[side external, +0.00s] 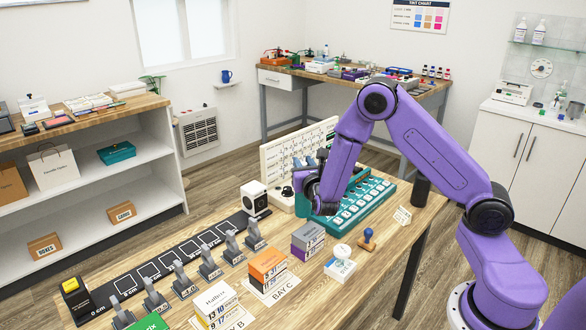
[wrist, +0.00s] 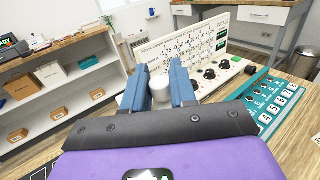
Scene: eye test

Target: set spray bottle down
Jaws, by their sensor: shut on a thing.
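My gripper (wrist: 158,75) shows in the wrist view as two blue fingers closed on either side of a white, rounded piece. I take this piece for the top of the spray bottle (wrist: 160,91); the rest of it is hidden. In the side view my gripper (side external: 304,178) is over the far part of the wooden table (side external: 385,243), beside the teal key board (side external: 347,208). Whether the bottle touches the table cannot be seen.
A white panel of numbers (side external: 284,160) with black knobs stands close behind my gripper. A white box with a round black front (side external: 254,198) is to the left. A dark cylinder (side external: 421,191) stands at the right edge. Stamps (side external: 367,239) and labelled boxes (side external: 308,240) are nearer.

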